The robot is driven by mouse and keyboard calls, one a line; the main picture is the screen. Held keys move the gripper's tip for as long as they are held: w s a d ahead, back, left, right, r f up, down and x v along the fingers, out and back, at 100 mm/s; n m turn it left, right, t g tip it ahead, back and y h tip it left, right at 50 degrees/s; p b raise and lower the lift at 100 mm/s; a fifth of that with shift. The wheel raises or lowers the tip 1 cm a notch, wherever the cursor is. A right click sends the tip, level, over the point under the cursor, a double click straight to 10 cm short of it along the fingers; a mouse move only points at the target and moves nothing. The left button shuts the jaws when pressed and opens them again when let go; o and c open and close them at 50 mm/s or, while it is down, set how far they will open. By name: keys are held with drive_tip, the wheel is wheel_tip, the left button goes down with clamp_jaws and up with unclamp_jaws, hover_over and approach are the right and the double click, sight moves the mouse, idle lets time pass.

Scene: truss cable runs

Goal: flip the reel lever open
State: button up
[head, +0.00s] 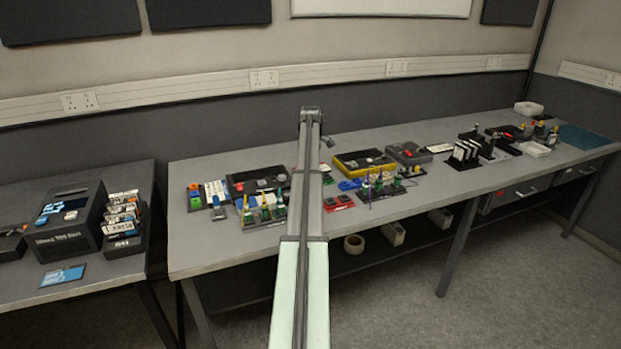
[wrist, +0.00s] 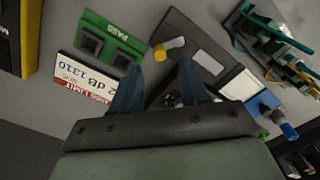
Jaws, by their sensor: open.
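My gripper (wrist: 160,65) is open in the wrist view, its two dark blue fingers apart with nothing visibly held. Between and beyond the fingertips is a grey device (wrist: 196,45) with a dark panel. A yellow-ended knob or lever (wrist: 168,48) sticks out at its near left edge, close to the fingertips. A dark, partly hidden part (wrist: 170,98) shows between the fingers. I cannot tell for sure which part is the reel lever or how it stands. In the head view my arm hides the gripper and this spot.
In the wrist view, a green PASS tray (wrist: 104,42) and white loss-limit card (wrist: 84,78) lie left. A blue-ended part (wrist: 285,128) and green connectors with cables (wrist: 270,42) are right. In the head view, the long bench (head: 225,252) is crowded; its front left strip is clear.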

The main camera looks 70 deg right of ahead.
drive_tip(key=shift+f, duration=2.65)
drive_tip(key=shift+c, duration=0.2)
clamp_jaws()
